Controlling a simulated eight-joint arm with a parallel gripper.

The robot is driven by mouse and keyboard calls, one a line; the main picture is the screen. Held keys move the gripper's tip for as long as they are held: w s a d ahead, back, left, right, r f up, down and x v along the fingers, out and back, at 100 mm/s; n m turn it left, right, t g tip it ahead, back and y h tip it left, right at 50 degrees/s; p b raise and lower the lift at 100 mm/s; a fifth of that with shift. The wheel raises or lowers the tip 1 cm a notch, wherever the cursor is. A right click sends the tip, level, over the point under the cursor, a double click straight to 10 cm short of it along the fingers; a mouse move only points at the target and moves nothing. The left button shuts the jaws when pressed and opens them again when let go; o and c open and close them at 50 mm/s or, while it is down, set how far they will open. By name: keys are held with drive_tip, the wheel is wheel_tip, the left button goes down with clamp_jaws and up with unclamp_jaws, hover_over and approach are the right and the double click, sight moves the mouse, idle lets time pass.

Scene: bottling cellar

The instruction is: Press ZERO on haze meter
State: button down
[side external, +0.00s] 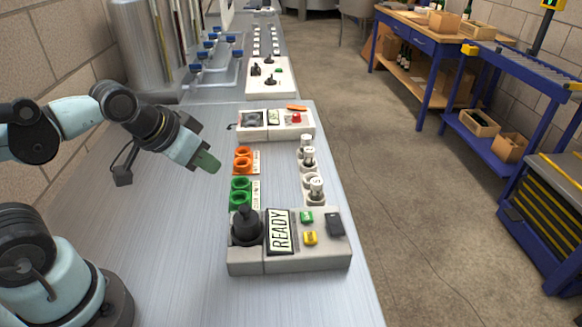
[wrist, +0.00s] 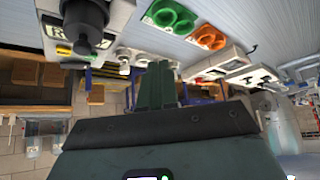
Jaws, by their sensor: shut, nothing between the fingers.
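A grey instrument (side external: 290,262) stands at the near end of the metal bench, and I take it to be the haze meter. It has a black knobbed cap (side external: 246,226), a display reading READY (side external: 281,232), a green button (side external: 306,217), a yellow button (side external: 310,238) and a dark pad (side external: 335,223). The button lettering is too small to read. My gripper (side external: 208,162) is shut and empty, above the bench, behind and left of the instrument, apart from it. In the wrist view the shut fingers (wrist: 157,85) show, with the instrument's black cap (wrist: 84,22) upper left.
Orange rings (side external: 243,160) and green rings (side external: 240,192) stand between my gripper and several white-capped vials (side external: 308,156). A second device with a red button (side external: 296,117) sits behind them. The bench left of the instrument is clear.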

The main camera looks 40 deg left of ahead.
idle(0.4)
wheel_tip(320, 180, up, 2)
drive_tip(key=n+h, duration=0.2)
drive_tip(key=h, duration=0.3)
hover_over(305, 237)
drive_tip(key=shift+t, duration=0.3)
drive_tip(key=shift+f, duration=4.35)
drive_tip(key=shift+f, duration=0.15)
drive_tip(key=shift+f, duration=0.3)
